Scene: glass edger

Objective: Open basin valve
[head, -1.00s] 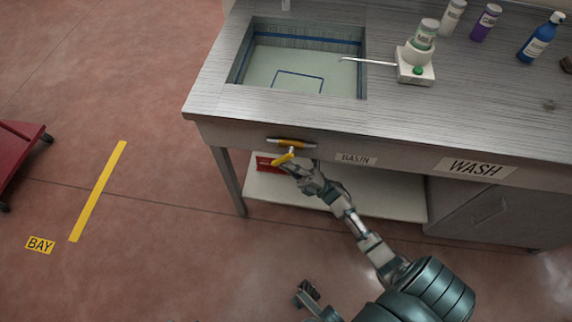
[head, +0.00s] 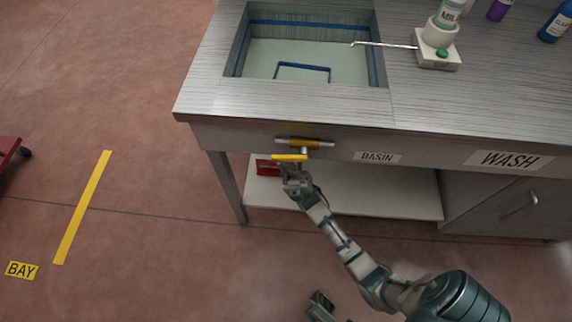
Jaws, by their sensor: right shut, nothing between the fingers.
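The basin valve has a brass body (head: 304,143) on a short pipe at the front face of the counter, just left of the BASIN label (head: 378,157). Its yellow lever (head: 289,157) points left, about parallel to the pipe. My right gripper (head: 291,175) is shut and empty, just below the lever. It overlaps the lever's underside in the head view; I cannot tell whether they touch. A dark grey jaw-like part at the bottom edge looks like my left gripper (head: 320,304); its opening is unclear.
The sunken basin (head: 300,60) with blue lines lies above the valve. A red object (head: 266,167) sits on the lower shelf (head: 390,204) behind my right gripper. A dispenser (head: 438,55) and bottles stand on the counter.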

